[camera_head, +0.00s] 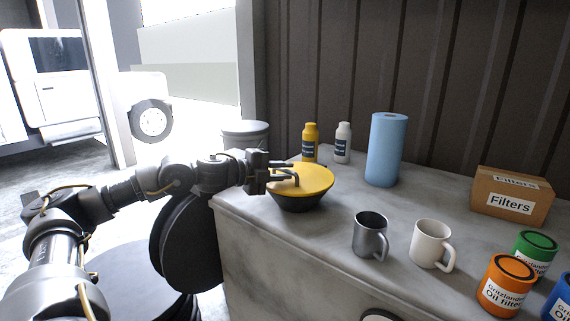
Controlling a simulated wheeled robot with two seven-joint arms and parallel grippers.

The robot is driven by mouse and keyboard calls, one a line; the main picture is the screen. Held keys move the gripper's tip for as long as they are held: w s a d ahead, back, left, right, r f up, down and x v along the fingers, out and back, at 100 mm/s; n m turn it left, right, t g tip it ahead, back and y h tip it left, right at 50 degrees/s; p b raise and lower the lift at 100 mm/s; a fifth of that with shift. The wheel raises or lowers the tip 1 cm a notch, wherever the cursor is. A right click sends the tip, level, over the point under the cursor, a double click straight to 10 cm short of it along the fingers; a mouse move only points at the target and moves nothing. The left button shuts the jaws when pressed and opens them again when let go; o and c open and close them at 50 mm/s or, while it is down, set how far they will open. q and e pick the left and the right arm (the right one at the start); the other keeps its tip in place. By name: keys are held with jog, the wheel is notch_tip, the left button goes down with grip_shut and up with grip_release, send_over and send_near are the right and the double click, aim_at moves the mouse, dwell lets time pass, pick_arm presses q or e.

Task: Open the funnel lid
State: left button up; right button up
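The funnel is a dark round bowl (302,203) with a flat yellow lid (317,179) on top. It stands near the left end of the grey counter. The lid lies on the rim. My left gripper (291,177) reaches in from the left, with its fingers over the lid's left part, by a small dark handle. The fingers and the handle overlap in the view, so I cannot tell whether they are closed on it. My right gripper is not in view.
On the counter (320,235) stand a yellow bottle (310,143), a white bottle (342,143), a blue paper roll (386,150), a metal mug (369,236), a white mug (430,245), a Filters box (511,196) and several oil filters (505,287). The counter's front edge is below the funnel.

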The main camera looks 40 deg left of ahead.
pick_arm(q)
jog(key=shift+w+d+f, duration=0.1)
jog(key=shift+w+d, duration=0.05)
jog(key=shift+w, duration=0.3)
grip_shut()
jog(key=shift+s, duration=0.1)
